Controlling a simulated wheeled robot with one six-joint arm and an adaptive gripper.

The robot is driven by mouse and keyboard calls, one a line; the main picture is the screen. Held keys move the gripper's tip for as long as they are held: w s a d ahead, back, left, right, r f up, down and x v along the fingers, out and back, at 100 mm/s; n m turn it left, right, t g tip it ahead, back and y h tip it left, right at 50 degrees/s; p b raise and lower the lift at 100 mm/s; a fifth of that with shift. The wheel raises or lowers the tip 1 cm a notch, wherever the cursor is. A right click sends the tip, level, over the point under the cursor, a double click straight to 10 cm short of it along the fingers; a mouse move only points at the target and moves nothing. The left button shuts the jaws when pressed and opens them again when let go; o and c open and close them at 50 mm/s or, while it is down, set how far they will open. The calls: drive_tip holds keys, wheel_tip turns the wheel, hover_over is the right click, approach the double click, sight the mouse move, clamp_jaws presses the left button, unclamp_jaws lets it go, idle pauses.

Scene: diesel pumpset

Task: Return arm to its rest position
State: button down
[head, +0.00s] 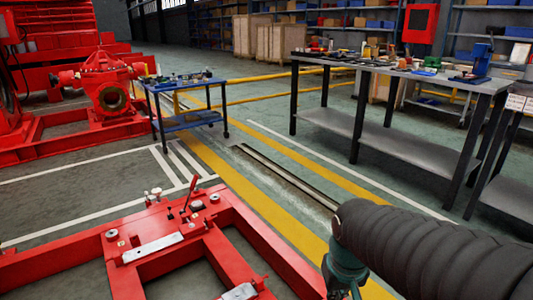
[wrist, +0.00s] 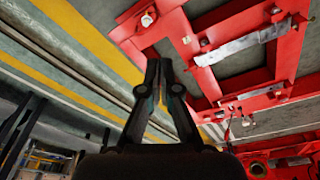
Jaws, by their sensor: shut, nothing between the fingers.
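My gripper (wrist: 162,75) shows in the wrist view with its dark fingers together and nothing between them. Behind the fingers in that view are the grey floor and a red steel frame (wrist: 270,62), apart from the fingertips as far as I can tell. In the head view my arm, in a dark ribbed sleeve, reaches in from the lower right. The gripper's fingers are not visible there. The red frame (head: 225,222) lies at the lower left of the head view, with metal plates and a small lever (head: 189,193) on it.
A blue cart (head: 185,121) with small items stands beyond the frame. A long workbench (head: 400,72) with tools is at the right. A red pump (head: 105,84) stands at the left. Open floor with yellow and white lines (head: 275,212) lies between frame and workbench.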

drive_tip(key=s+d+r+m+t+p, duration=0.1)
drive_tip(key=s+d+r+t, duration=0.1)
drive_tip(key=s+r, duration=0.4)
drive_tip(key=shift+s+r+t+p, duration=0.2)
drive_tip(key=shift+r+t+p, duration=0.2)
drive_tip(key=shift+r+t, duration=0.7)
drive_tip(key=shift+r, duration=0.2)
idle(0.9)
